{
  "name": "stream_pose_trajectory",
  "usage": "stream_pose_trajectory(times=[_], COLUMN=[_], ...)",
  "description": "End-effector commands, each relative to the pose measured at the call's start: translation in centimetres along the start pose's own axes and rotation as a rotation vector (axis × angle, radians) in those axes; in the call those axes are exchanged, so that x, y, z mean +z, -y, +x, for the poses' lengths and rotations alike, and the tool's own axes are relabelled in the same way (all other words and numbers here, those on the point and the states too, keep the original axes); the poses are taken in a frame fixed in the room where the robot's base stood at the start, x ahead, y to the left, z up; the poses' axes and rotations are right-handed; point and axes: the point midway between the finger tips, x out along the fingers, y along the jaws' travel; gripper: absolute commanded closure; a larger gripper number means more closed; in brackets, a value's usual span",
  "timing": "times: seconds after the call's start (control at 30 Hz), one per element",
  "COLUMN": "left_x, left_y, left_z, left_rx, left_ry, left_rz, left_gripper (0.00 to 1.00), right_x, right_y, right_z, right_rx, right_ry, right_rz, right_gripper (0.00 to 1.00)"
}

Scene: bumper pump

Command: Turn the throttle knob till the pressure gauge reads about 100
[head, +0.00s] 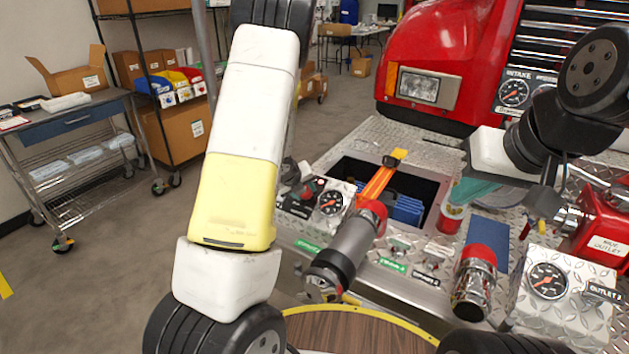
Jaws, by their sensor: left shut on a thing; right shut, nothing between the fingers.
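My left arm's white and yellow link crosses the left of the head view. My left gripper (303,187) shows only partly behind it, as dark parts shut on a small piece beside a pressure gauge (331,203). That piece seems to be a knob with some red on it, but it is mostly hidden. The gauge has a black dial in a silver panel, and its reading is too small to tell. A second gauge (547,281) is at the lower right, and an intake gauge (514,93) is at the upper right. My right gripper (544,222) is shut and empty above the deck.
A silver pipe with a red collar (350,245) stands right of the near panel. A red-capped fitting (474,280) is further right. An open bay (385,185) holds blue items and an orange tool. A red outlet valve (605,225) is at the right edge, near my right gripper.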

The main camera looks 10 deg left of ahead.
Motion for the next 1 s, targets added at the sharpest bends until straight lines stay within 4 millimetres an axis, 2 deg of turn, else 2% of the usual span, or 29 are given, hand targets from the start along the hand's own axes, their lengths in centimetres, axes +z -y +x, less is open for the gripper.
stream_pose_trajectory(times=[0.07,0.1,0.2,0.57,1.0], left_x=[0.0,0.0,0.0,0.1,0.1], left_y=[-0.2,-0.2,-0.1,0.0,0.0], left_z=[0.0,0.0,0.0,-0.4,-6.6], left_rx=[0.003,0.003,0.003,0.000,-0.001], left_ry=[0.000,0.000,0.000,0.001,0.002], left_rz=[-0.002,-0.002,-0.002,-0.003,-0.004], left_gripper=[1.00,0.57,0.40,0.40,0.40], right_x=[0.0,0.0,0.0,0.0,0.0], right_y=[0.0,0.0,0.0,0.0,0.0], right_z=[0.0,0.0,0.0,0.0,0.0], right_rx=[0.000,0.000,0.000,0.000,0.000], right_ry=[0.000,0.000,0.000,0.000,0.000], right_rz=[0.000,0.000,0.000,0.000,0.000], right_gripper=[1.00,1.00,1.00,1.00,1.00])
